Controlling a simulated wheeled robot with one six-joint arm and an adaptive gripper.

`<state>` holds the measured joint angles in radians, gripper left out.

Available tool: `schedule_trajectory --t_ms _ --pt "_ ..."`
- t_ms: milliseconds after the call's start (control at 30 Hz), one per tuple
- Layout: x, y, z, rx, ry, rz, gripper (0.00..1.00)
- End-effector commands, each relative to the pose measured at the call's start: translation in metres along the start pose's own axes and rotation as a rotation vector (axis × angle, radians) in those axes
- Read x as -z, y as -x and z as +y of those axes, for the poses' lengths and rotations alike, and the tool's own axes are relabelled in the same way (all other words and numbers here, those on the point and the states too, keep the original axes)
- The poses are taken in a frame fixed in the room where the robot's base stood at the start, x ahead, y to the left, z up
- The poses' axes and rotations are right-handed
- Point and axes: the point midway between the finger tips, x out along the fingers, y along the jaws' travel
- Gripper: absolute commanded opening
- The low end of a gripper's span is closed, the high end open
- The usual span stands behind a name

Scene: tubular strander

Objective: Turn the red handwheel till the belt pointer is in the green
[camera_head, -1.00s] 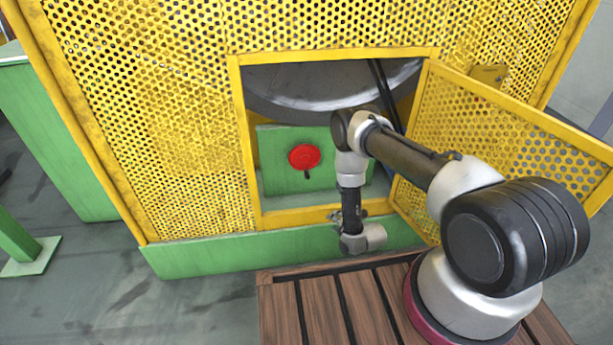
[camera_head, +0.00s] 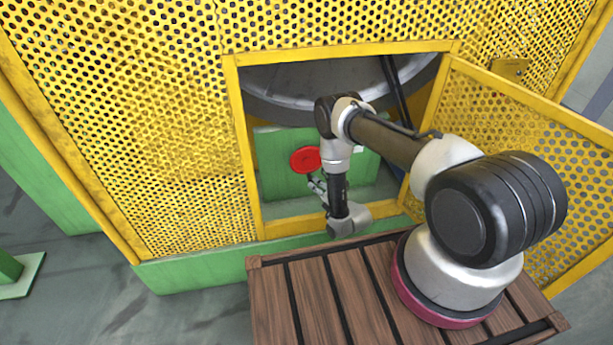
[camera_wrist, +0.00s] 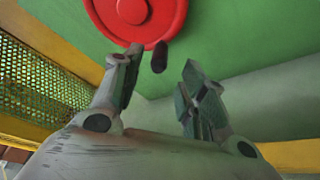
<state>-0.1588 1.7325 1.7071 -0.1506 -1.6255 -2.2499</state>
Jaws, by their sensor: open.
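The red handwheel (camera_head: 305,159) is mounted on a green panel (camera_head: 285,180) inside the yellow guard's opening. In the wrist view the handwheel (camera_wrist: 140,14) is at the top, cut off by the frame edge, with a dark handle (camera_wrist: 159,57) hanging at its lower rim. My gripper (camera_head: 313,182) is just below and in front of the handwheel. In the wrist view my gripper (camera_wrist: 160,75) is open, its fingers apart, with the handle seen between the fingertips. I cannot tell whether a finger touches the wheel. I cannot make out the belt pointer or its green zone.
A yellow perforated door (camera_head: 500,130) stands open at the right. The opening's yellow frame (camera_head: 245,160) borders the panel at the left. A large grey wheel (camera_head: 310,85) and a dark belt (camera_head: 393,90) are above. A slatted wooden platform (camera_head: 310,300) lies in front.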

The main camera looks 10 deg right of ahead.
Motion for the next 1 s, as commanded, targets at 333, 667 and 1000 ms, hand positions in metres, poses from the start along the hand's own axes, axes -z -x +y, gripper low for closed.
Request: schedule_trajectory --t_ms 333,667,1000 --pt "0.0 -0.055 0.0 -0.002 -0.001 -0.001 0.42" --pt "0.0 -0.072 0.0 0.001 -0.001 0.001 0.42" --pt "0.0 -0.071 0.0 0.0 -0.001 0.0 0.02"
